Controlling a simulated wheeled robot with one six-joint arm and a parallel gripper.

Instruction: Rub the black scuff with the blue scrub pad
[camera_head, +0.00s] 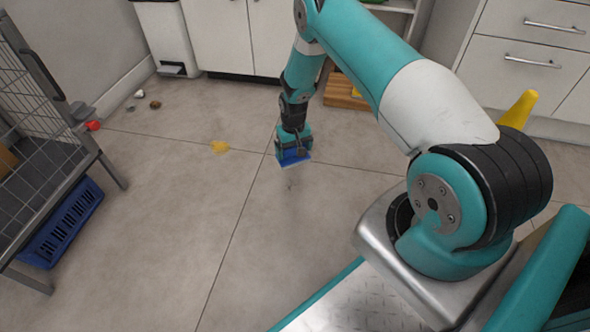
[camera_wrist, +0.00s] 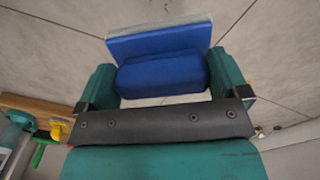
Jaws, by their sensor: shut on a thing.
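My gripper (camera_head: 293,142) reaches down over the tiled floor, shut on the blue scrub pad (camera_head: 296,159). In the wrist view the pad (camera_wrist: 165,72) sits between the two teal fingers of my gripper (camera_wrist: 162,80), with a blue block as its grip and a flat, pale-edged plate beyond. A faint dark mark, likely the black scuff (camera_head: 290,184), shows on the floor just in front of the pad. Part of it may be hidden by the pad. I cannot tell whether the pad touches the floor. The scuff is not clear in the wrist view.
A wire cage trolley (camera_head: 40,120) and a blue crate (camera_head: 65,225) stand at the left. A wooden box (camera_head: 343,90) stands behind the arm. The middle floor is clear.

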